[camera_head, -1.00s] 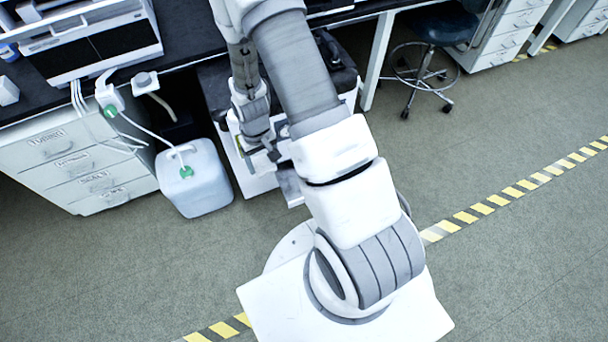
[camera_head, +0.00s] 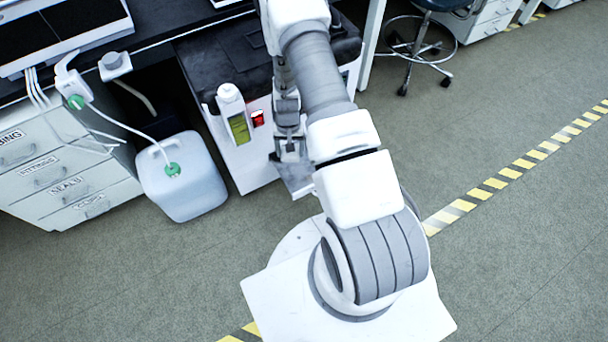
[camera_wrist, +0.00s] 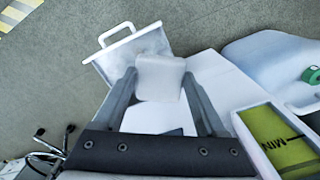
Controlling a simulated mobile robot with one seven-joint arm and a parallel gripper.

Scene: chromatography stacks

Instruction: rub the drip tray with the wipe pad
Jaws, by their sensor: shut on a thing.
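In the wrist view, my gripper (camera_wrist: 161,95) is shut on the wipe pad (camera_wrist: 160,76), a pale, soft-looking block between its two dark fingers. The drip tray (camera_wrist: 151,42) is a pale grey tray with a white loop handle, sticking out over the floor beyond the pad. The pad overlaps the tray's near part in this view; I cannot tell whether they touch. In the head view, my gripper (camera_head: 289,150) is just above the drip tray (camera_head: 298,183), which juts from the front of a white unit. The pad is not clear there.
A white bottle with a green window (camera_head: 238,128) and a small red item (camera_head: 258,118) are left of my gripper. A white jug with a green cap (camera_head: 182,190) stands on the floor further left. A stool (camera_head: 420,50) is at the back right. The floor in front is open.

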